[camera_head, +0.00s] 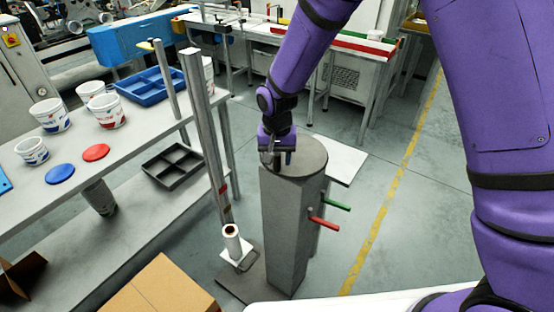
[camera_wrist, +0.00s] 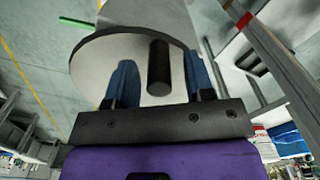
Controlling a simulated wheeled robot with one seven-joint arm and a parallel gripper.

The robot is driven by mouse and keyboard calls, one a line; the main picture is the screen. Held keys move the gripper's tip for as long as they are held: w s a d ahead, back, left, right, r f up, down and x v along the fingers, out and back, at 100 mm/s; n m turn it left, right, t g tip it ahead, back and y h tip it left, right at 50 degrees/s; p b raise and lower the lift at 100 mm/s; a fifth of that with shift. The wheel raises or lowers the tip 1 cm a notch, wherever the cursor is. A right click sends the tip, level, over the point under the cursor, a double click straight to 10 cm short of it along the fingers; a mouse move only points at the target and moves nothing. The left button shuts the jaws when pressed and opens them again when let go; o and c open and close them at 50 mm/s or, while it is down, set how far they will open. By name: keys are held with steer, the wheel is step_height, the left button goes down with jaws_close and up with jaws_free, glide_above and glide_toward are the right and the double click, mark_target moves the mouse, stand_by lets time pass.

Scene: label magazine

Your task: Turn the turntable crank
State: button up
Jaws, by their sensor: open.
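The turntable (camera_head: 312,155) is a round grey disc on top of a tall grey pedestal (camera_head: 284,225). In the wrist view the disc (camera_wrist: 100,62) has a dark upright crank handle (camera_wrist: 158,70) near its rim. My gripper (camera_head: 277,160) is over the left side of the disc and points down. In the wrist view its two blue fingers (camera_wrist: 159,82) are apart, one on each side of the handle, with gaps visible between handle and fingers. In the head view my gripper mostly hides the handle.
Red (camera_head: 324,223) and green (camera_head: 336,202) levers stick out from the pedestal's right side. A metal post (camera_head: 207,130) and a white roll (camera_head: 232,242) stand to its left. A table (camera_head: 120,150) with tubs is farther left. A cardboard box (camera_head: 160,290) is in front.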

steer(key=shift+f, duration=0.55)
jaws_close()
steer(key=shift+s+d, duration=0.1)
steer(key=shift+d, duration=0.05)
